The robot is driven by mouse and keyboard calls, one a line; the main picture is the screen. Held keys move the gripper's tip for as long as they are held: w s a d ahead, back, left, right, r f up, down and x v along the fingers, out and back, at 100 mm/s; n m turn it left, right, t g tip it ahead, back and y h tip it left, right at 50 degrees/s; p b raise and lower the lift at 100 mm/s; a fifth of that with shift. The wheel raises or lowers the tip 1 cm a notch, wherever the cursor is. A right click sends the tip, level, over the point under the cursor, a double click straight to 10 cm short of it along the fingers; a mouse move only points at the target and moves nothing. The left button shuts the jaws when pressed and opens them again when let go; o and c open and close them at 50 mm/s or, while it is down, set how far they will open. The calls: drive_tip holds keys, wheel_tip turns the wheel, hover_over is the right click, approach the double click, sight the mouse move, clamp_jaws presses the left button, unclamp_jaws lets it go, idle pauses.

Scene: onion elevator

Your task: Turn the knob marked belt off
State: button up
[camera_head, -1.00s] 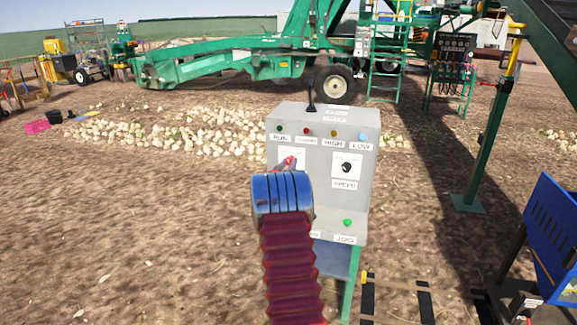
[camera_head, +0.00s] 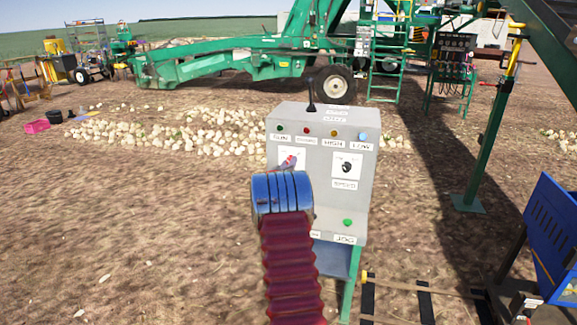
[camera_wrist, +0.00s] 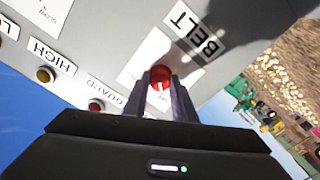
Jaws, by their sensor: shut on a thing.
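The grey control box (camera_head: 357,213) stands in front of me on a green leg. A white pointer line shows on the knob. In the head view my red and blue arm hides most of the knob, and my gripper (camera_head: 288,163) shows only in part over the left plate.
To the right on the box is a black speed knob (camera_head: 346,167). A row of lamps runs above, and a green jog button (camera_head: 347,223) sits below. A lever (camera_head: 311,95) stands on top. A blue bin (camera_head: 553,240) stands at the right.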

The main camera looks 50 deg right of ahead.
drive_tip(key=o, duration=0.7)
drive_tip(key=shift+s+d+f, duration=0.15)
drive_tip(key=shift+s+f, duration=0.05)
drive_tip(key=shift+f, duration=0.05)
drive_tip(key=o, duration=0.3)
drive_tip(key=shift+w+r, duration=0.1)
drive_tip(key=shift+r, duration=0.05)
drive_tip(key=shift+o, duration=0.2)
drive_tip(key=v, duration=1.4)
